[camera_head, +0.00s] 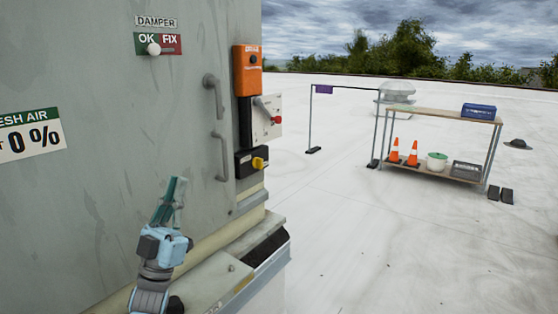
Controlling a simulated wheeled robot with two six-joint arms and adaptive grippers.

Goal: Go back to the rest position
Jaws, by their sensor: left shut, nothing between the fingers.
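My left gripper (176,193) shows at the lower left, with its teal fingers pointing up and closed together with nothing between them. It stands in front of the grey cooler cabinet (100,110), below and left of the cabinet's two handles. I cannot tell whether it touches the cabinet face. My right gripper is not in the picture.
The cabinet has a damper plate (158,43), two grey handles (219,155), an orange box (247,70) and a yellow knob (259,163). A ledge (215,285) runs along its base. A shelf table (440,115) stands far right.

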